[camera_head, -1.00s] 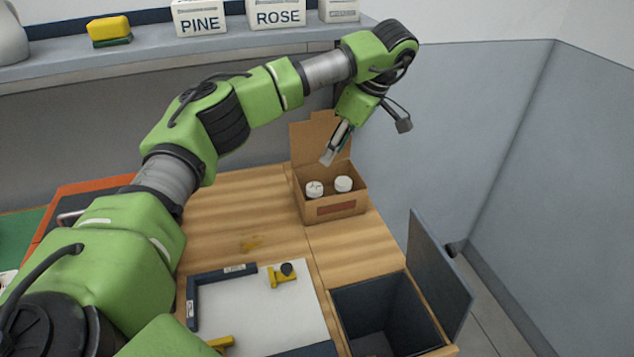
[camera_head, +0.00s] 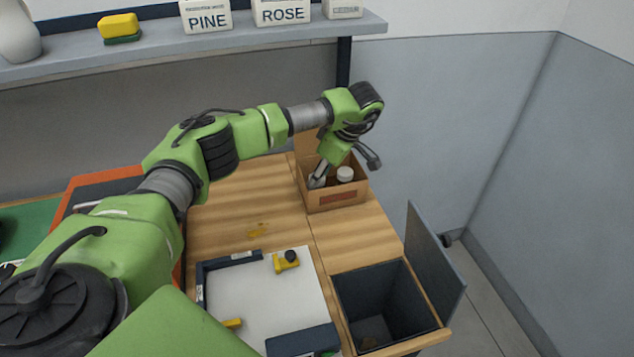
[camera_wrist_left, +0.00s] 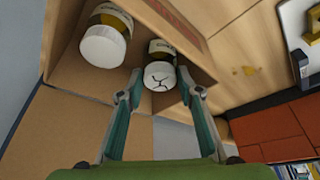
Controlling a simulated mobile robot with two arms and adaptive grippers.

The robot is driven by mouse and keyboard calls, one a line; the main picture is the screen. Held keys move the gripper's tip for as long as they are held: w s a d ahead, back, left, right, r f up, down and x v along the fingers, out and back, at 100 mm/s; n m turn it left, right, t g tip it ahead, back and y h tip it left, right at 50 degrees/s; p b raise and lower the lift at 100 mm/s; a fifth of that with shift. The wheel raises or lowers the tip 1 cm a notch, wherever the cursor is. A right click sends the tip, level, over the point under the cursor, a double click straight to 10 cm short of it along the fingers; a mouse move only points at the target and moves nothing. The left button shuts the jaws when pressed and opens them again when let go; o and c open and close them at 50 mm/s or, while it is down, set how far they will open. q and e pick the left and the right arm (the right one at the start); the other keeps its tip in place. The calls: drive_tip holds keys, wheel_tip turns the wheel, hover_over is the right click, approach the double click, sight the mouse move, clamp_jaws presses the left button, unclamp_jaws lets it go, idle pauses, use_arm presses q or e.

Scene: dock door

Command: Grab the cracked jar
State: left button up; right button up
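The cracked jar (camera_wrist_left: 160,76) stands in the open cardboard box (camera_head: 337,198); dark cracks run over its white lid in the left wrist view. My left gripper (camera_wrist_left: 161,92) is open, with its two fingers on either side of that lid and a small gap at each side. In the head view my left gripper (camera_head: 319,177) reaches down into the box and partly hides this jar. A second jar (camera_wrist_left: 103,42) with a plain white lid and amber body stands beside it, and it also shows in the head view (camera_head: 345,174). My right gripper is out of view.
A dark bin (camera_head: 428,322) with a raised lid panel stands at front right. A white mat (camera_head: 260,300) with dark edge rails and a yellow tool with a black knob (camera_head: 286,260) lies at front. A shelf (camera_head: 160,47) with a sponge and boxes runs behind.

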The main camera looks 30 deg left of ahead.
use_arm(q)
drive_tip(key=shift+f, duration=0.15)
drive_tip(key=shift+c, duration=0.5)
drive_tip(key=c, duration=0.6)
drive_tip(key=shift+c, duration=0.7)
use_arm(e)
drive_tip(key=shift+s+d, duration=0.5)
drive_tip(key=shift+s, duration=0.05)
